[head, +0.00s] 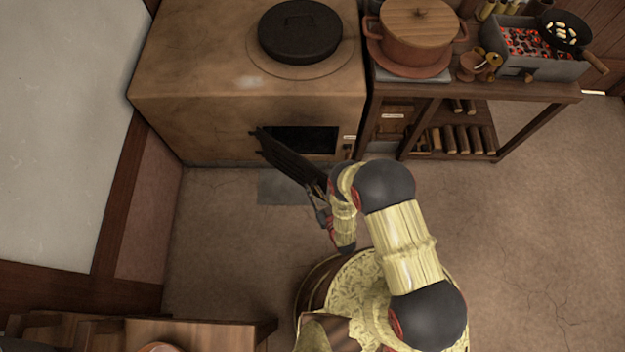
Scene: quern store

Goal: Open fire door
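The clay stove (215,120) stands at the top of the head view. Its dark fire door (288,160) is swung outward from the left side of the opening, toward me. The black fire opening (312,139) shows uncovered to the right of the door. My gripper (321,202) is at the door's free near edge, touching it or very close. My arm's wrist hides part of that spot, and the fingers are too small and dark to tell whether they hold the door.
A black lidded pot (300,32) sits on the stove top. To the right, a wooden table (510,88) carries a lidded brown pot (418,38) and a brazier with glowing coals (525,42). A wooden bench (195,332) is at bottom left. Floor (235,235) left of my arm is clear.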

